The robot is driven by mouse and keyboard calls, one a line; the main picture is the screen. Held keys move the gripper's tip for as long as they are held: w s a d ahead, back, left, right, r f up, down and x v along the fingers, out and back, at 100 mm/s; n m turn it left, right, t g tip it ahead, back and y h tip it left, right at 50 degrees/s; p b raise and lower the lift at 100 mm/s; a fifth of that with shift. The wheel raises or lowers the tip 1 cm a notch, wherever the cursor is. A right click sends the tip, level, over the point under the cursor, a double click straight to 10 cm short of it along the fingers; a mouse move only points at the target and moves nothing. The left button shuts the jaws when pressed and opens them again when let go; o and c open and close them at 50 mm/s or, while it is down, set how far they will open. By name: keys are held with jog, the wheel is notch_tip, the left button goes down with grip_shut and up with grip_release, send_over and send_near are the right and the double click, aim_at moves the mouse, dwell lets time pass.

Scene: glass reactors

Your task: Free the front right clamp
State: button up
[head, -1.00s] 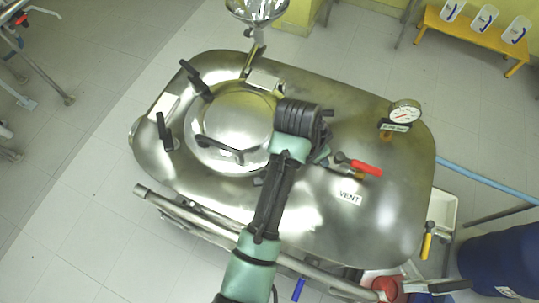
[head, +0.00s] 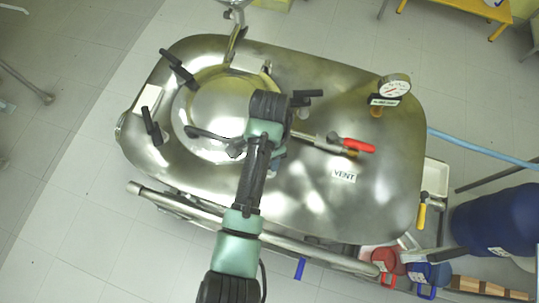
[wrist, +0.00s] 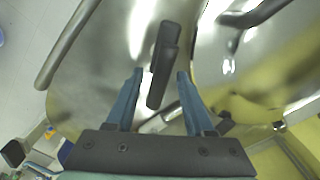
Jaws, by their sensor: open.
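A black clamp handle (wrist: 163,62) stands between my gripper's blue fingers in the wrist view, apparently without contact. My gripper (wrist: 158,76) is open, with one finger on each side of the handle. In the head view my arm covers the front right edge of the round hatch (head: 215,118), where this clamp appears to be; only a bluish bit of my gripper (head: 277,160) shows there. Other black clamp handles stand at the back left (head: 178,70), left (head: 152,127) and back right (head: 306,97) of the hatch.
A valve with a red handle (head: 358,145) and a VENT label (head: 344,176) are right of my arm. A gauge (head: 394,88) stands on the right of the steel vessel top (head: 330,210). A rail (head: 200,215) runs along the front.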

jog(key=shift+f, duration=1.2)
grip_shut()
